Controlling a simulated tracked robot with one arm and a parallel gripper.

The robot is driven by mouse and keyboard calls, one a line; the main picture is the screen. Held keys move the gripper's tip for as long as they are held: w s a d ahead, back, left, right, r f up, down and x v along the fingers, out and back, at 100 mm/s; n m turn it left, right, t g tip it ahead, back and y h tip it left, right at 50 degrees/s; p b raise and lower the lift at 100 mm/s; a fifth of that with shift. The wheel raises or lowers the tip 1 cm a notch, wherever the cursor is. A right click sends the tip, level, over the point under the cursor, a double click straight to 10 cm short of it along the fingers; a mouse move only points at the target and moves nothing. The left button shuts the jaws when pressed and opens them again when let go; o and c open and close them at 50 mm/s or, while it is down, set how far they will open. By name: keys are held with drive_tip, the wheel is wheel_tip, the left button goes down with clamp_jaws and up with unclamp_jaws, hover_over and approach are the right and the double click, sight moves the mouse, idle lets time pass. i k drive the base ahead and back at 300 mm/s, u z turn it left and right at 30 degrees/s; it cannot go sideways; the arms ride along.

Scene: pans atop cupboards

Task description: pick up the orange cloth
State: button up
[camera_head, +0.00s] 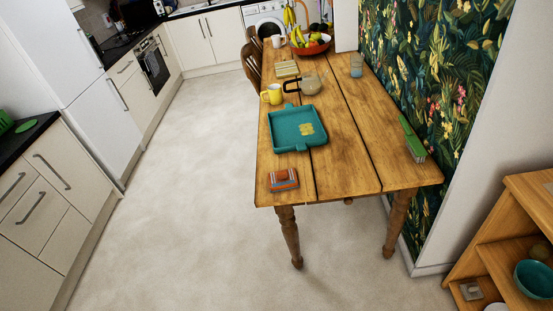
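A folded orange cloth (283,180) with grey-blue stripes lies flat near the front left corner of the wooden table (345,170). It sits just in front of a teal tray (285,139) and apart from it. Nothing covers the cloth. My gripper does not show in this view, so I cannot see where it is relative to the cloth.
Behind the tray stand a yellow mug (272,94), a glass teapot (309,84) and a fruit bowl (311,46). A green brush (412,138) lies at the right edge. A wooden shelf (520,230) stands front right. The floor (190,190) left of the table is clear.

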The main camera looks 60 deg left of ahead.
sight(286, 179)
drive_tip(key=u, duration=0.55)
drive_tip(key=i, duration=1.25)
drive_tip(key=u, duration=0.9)
drive_tip(key=i, duration=0.3)
drive_tip(key=u, duration=0.05)
drive_tip(key=k, duration=0.9)
drive_tip(key=u, duration=0.15)
drive_tip(key=i, duration=0.9)
drive_tip(key=z, duration=0.05)
